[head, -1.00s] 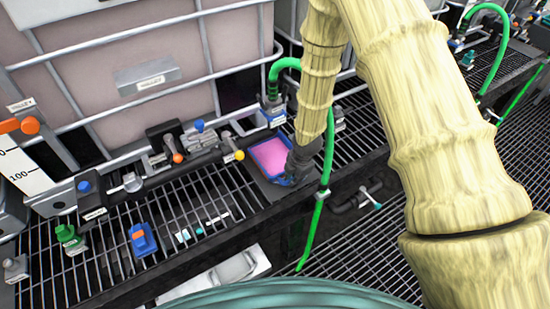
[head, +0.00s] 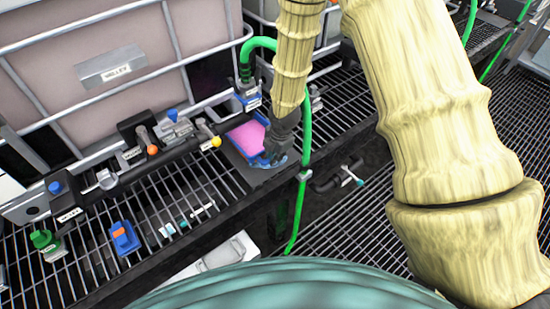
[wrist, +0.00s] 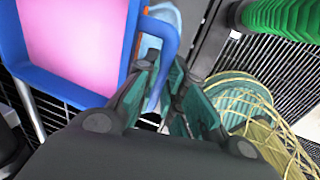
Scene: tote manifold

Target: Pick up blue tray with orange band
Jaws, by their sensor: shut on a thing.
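A blue tray (head: 238,147) with a pink inside sits at the shelf's front edge, below the big caged tank; its blue rim (wrist: 62,86) fills the upper left of the wrist view. The fingers hide the handle's lower end. I cannot tell whether the tray is clear of the surface.
A green hose (head: 305,140) hangs just right of my gripper. A dark pipe with small valves (head: 150,150) lies left of the tray. A small blue piece with an orange top (head: 123,236) and a green fitting (head: 44,240) stand on the grating.

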